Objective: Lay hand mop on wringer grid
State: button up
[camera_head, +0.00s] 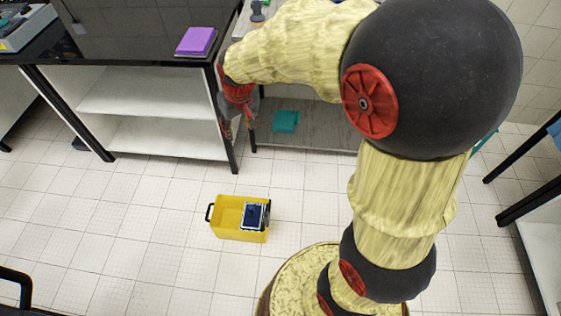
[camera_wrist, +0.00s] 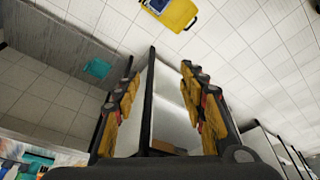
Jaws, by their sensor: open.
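A yellow bucket (camera_head: 226,213) with a dark handle at its left stands on the tiled floor. A dark blue panel with a pale edge (camera_head: 254,216) sits at its right side; I cannot tell whether this is the wringer grid. The bucket also shows at the top of the wrist view (camera_wrist: 181,14). My gripper (camera_head: 238,128) hangs beside the bench leg, above and behind the bucket and apart from it. In the wrist view its fingers (camera_wrist: 162,88) are spread with nothing between them. I cannot make out a hand mop for certain.
A teal item (camera_head: 286,121) lies on the low grey shelf (camera_head: 325,136); it also shows in the wrist view (camera_wrist: 97,69). A purple block (camera_head: 196,41) lies on the dark bench top (camera_head: 150,57). White shelves (camera_head: 150,97) stand left of my gripper. The floor around the bucket is clear.

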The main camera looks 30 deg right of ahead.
jog(key=s+r+t, duration=0.1)
jog(key=s+r, duration=0.4)
jog(key=s, duration=0.7)
jog(key=s+r+t, duration=0.1)
jog(key=s+r, duration=0.5)
jog(key=s, duration=0.6)
jog(key=shift+s+r+m, duration=0.25)
jog(key=shift+r+m, duration=0.05)
jog(key=shift+m, duration=0.1)
jog(key=shift+r, duration=0.15)
